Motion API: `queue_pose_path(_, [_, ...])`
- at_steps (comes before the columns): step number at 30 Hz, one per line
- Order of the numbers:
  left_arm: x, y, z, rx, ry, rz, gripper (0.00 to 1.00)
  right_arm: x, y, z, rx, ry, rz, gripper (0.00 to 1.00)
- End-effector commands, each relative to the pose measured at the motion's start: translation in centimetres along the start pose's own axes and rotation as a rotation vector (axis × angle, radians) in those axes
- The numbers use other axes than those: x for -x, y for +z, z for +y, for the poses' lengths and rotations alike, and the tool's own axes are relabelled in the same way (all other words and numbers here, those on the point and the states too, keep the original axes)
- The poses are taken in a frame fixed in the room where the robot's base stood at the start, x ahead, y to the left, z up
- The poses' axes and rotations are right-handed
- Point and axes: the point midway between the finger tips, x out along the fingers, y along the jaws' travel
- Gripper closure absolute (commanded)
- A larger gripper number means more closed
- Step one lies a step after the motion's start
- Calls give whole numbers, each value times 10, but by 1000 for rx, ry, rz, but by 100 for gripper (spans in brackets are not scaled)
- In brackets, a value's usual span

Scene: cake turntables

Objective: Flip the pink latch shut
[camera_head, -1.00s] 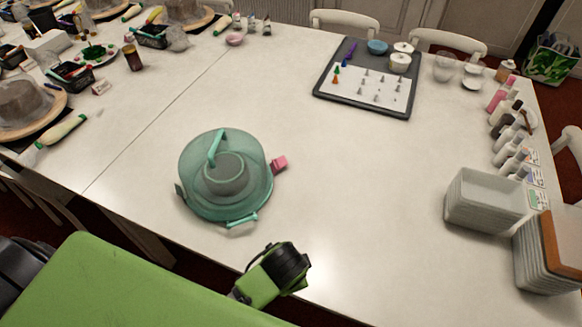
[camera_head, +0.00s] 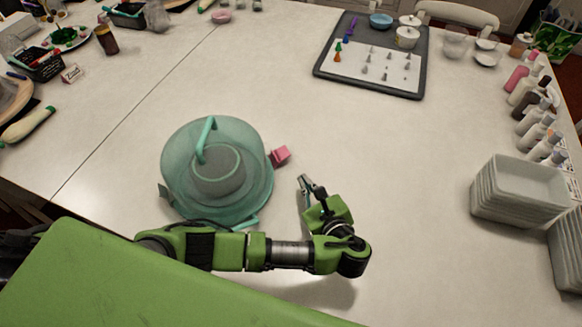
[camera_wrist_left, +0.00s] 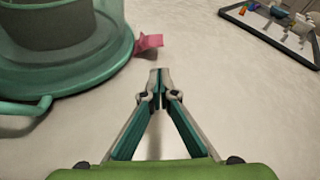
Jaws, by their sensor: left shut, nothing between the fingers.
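The pink latch (camera_head: 280,156) sticks out from the right side of the teal cake carrier (camera_head: 238,134), tilted outward from its rim. The carrier has a translucent domed cover with a teal handle on top and a grey shape inside. My left gripper (camera_head: 304,180) is shut and empty, just right of and nearer than the latch, apart from it. In the left wrist view the latch (camera_wrist_left: 148,43) lies just beyond and slightly left of the fingertips (camera_wrist_left: 160,72), with a small gap. My right gripper is not in view.
A dark tray (camera_head: 418,92) with piping tips and bowls lies at the back. Bottles (camera_head: 540,128) and stacked pale trays (camera_head: 518,190) stand at the right.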

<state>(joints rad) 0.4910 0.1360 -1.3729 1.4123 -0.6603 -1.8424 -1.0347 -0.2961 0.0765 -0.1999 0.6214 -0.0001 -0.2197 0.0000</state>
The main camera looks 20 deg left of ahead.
Motion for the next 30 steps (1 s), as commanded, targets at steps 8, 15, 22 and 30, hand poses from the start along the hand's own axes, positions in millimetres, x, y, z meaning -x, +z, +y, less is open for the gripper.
queue_pose_path(8, [-2,-2,0,-3,-1,-4,100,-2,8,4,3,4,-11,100])
queue_pose_path(15, [-7,-1,0,-2,0,-5,100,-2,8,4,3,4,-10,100])
queue_pose_path(22, [-43,0,1,-4,2,-7,100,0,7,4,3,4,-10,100])
queue_pose_path(30, [-87,-1,0,-4,0,-5,100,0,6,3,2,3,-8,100])
